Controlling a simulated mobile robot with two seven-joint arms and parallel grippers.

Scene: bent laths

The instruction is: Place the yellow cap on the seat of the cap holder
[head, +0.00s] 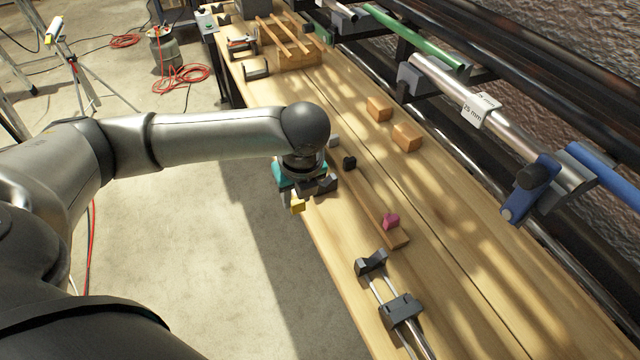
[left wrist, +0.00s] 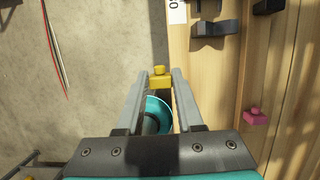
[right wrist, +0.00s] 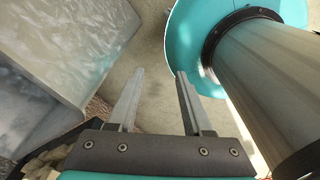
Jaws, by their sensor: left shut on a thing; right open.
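The yellow cap (head: 297,206) is between the jaws of my left gripper (head: 302,196), low over the bench's left edge. It also shows at the fingertips in the left wrist view (left wrist: 160,79), with a small knob on its far side. My left gripper is shut on it. A dark bracket (head: 371,264) with an angled top and two rods stands on the bench, nearer than the gripper and apart from the cap; I cannot tell whether it is the cap holder. My right gripper (right wrist: 157,75) is open and empty, away from the bench.
A pink cap (head: 391,221) sits near the end of a wooden lath (head: 394,235). A black block (head: 349,162) and two wooden blocks (head: 407,137) are farther back. A pipe rack (head: 460,90) lines the bench's right side. Bare wood lies right of the rods.

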